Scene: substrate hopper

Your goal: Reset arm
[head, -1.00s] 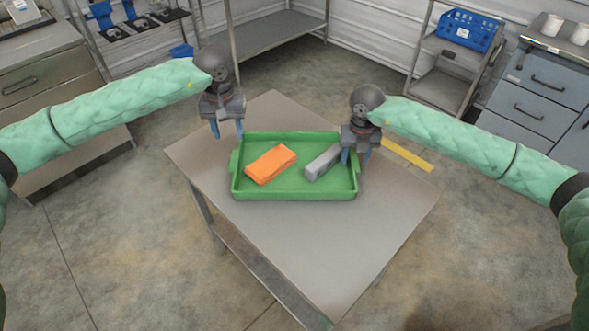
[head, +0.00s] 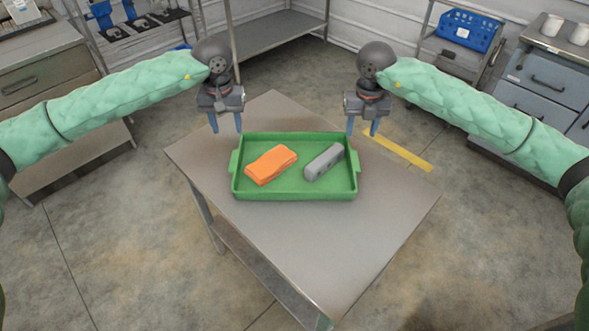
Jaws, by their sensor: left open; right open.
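My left gripper (head: 226,124) is open and empty, above the table's back left side, beyond the tray's left back corner. My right gripper (head: 362,127) is open and empty, above the tray's right back corner. A green tray (head: 295,194) with two side handles sits on the table. An orange block (head: 271,165) lies in its left half. A grey block (head: 324,162) lies tilted across its right half. The two blocks are apart, and neither gripper touches them.
The grey table (head: 310,240) is bare in front of the tray. A yellow floor stripe (head: 405,155) runs behind its right side. A rack with a blue basket (head: 467,30) and drawer cabinets (head: 540,85) stand at the back right. A shelf (head: 275,35) stands behind.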

